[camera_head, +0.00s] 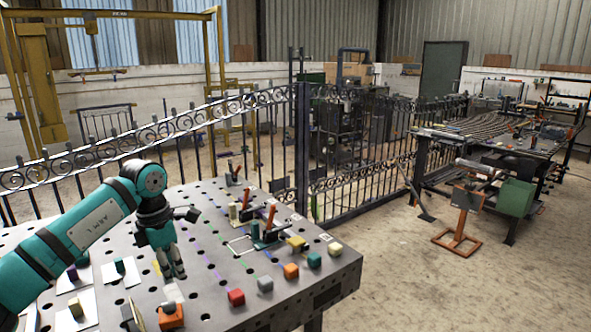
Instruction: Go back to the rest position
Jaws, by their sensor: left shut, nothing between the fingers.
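My left gripper (177,274) hangs at the end of my teal arm, pointing down over the left part of the perforated metal table (215,285). Its fingers are shut with nothing between them. The fingertips look close above the table top, but I cannot tell the exact height. The arm comes in from the left edge and hides part of the table. My right gripper is not in view.
Toggle clamps (268,235) stand behind. A scroll gate (340,150) runs behind the table. Open floor (400,270) lies right.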

